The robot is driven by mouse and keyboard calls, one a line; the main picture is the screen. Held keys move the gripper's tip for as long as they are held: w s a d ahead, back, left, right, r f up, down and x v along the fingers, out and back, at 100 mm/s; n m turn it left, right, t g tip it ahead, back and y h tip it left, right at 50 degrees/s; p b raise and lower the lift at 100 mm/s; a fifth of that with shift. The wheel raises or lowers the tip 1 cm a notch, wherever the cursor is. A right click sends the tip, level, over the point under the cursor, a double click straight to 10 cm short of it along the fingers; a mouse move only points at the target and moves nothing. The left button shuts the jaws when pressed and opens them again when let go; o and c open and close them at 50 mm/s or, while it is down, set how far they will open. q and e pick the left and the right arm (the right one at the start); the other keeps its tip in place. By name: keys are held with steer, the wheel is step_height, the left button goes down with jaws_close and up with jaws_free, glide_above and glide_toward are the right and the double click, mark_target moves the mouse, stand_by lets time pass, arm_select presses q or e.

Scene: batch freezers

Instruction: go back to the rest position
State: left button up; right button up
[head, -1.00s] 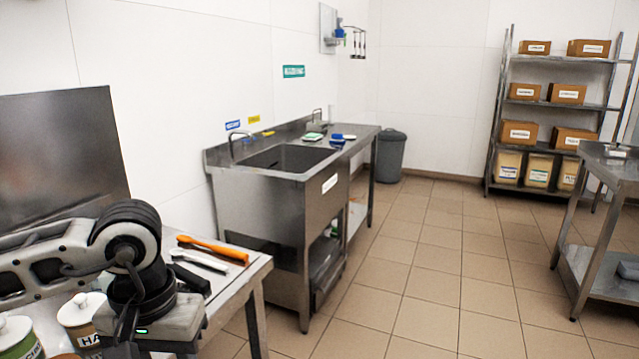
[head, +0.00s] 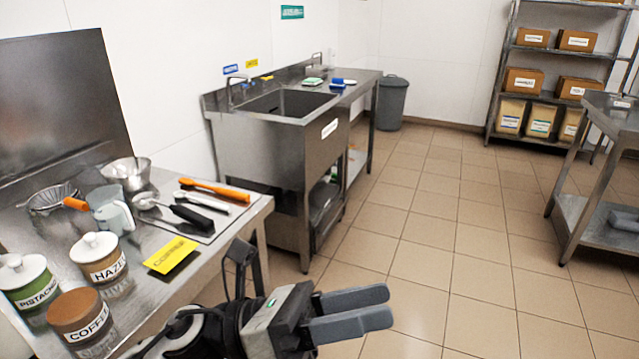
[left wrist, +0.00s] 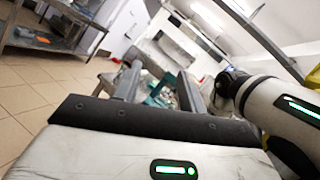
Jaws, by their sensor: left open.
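My left gripper (head: 388,308) is in the lower middle of the head view, beyond the right edge of the steel worktable and over open floor. Its two grey fingers point right, are apart and hold nothing. In the left wrist view the gripper (left wrist: 160,85) shows both fingers spread with nothing between them; the room behind is tilted. My right gripper is not in view.
The worktable (head: 150,310) at left holds jars (head: 100,257), a yellow card (head: 171,255), a bowl (head: 126,172) and utensils (head: 205,208). A sink unit (head: 260,160) stands behind it. Another steel table (head: 600,240) is at right. The tiled floor between is clear.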

arm_select(q)
steer(key=w+a+f+n+t+y, duration=0.45)
steer(key=n+t, duration=0.45)
steer(key=n, duration=0.6)
steer(key=w+a+f+n+t+y, duration=0.4)
steer(key=f+n+t+y, duration=0.3)
steer(key=n, duration=0.7)
steer(key=s+a+f+n+g+y, duration=0.1)
steer(key=s+a+f+n+y, duration=0.1)
steer(key=f, duration=0.5)
steer(key=s+a+f+n+g+y, duration=0.2)
steer(key=s+a+f+n, duration=0.3)
steer(key=n, duration=0.4)
steer(key=s+a+f+n+g+y, duration=0.2)
steer(key=s+f+n, duration=0.3)
steer(key=f, duration=0.4)
steer(key=shift+a+f+n+y, duration=0.15)
steer(key=shift+a+n+y, duration=0.25)
steer(key=shift+a+y, duration=0.3)
